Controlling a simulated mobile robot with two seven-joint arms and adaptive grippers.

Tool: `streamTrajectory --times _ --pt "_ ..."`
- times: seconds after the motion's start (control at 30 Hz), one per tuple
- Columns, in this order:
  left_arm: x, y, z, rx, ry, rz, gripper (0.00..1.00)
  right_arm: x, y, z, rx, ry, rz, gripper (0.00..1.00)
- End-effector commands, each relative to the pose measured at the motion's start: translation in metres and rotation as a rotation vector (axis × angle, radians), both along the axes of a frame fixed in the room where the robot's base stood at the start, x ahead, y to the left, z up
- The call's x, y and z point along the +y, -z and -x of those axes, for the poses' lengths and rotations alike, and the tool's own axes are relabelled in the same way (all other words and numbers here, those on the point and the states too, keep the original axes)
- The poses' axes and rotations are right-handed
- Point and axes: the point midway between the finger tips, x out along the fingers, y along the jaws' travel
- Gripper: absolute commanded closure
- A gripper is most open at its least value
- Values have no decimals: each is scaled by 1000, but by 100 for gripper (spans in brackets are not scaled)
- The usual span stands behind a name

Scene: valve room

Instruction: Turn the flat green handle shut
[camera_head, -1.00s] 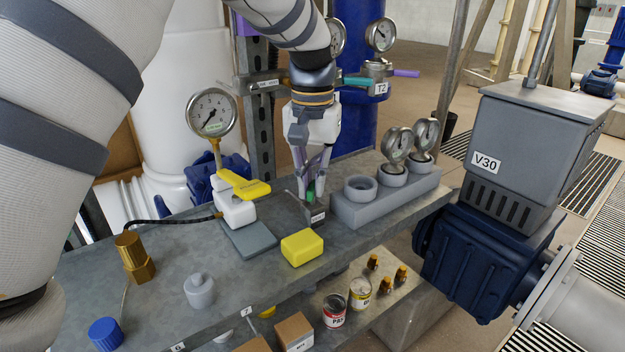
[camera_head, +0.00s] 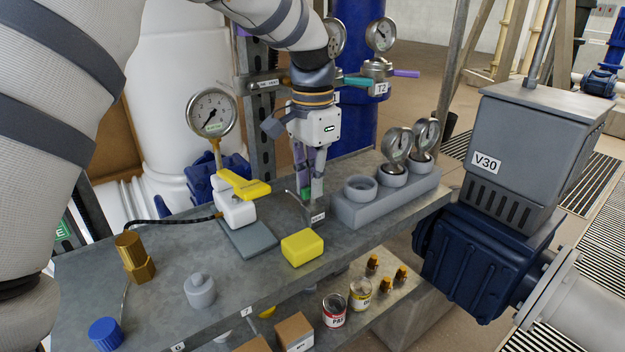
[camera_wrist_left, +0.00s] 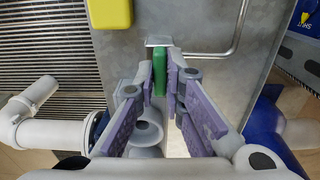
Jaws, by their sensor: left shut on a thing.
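The green handle (camera_wrist_left: 160,72) is a narrow strip between the purple-padded fingers of my left gripper (camera_wrist_left: 161,78) in the left wrist view. In the head view, a bit of the green handle (camera_head: 305,194) shows at the fingertips of my left gripper (camera_head: 309,190). My left gripper points down and is shut on the handle. Below the fingertips is a small dark grey, labelled fitting (camera_head: 318,215) on the bench; the fingers hide part of the handle. My right gripper is in neither view.
A grey block (camera_head: 350,213) with gauges and an empty ring stands close right of the gripper. A yellow box (camera_head: 302,248) lies in front. A yellow-topped white device (camera_head: 237,205) is to the left. A teal handle (camera_head: 357,81) and purple handle (camera_head: 405,73) are behind.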

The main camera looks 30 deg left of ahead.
Motion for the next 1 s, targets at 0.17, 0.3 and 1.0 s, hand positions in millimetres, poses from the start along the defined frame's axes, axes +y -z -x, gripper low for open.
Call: streamTrajectory --times 0.17,0.3,1.0 --pt "0 -1 -1 -3 23 0 100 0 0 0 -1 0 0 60" --pt "0 -1 -1 -4 27 -1 100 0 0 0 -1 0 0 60" --pt "0 -6 -1 -4 25 -1 70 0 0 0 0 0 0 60"
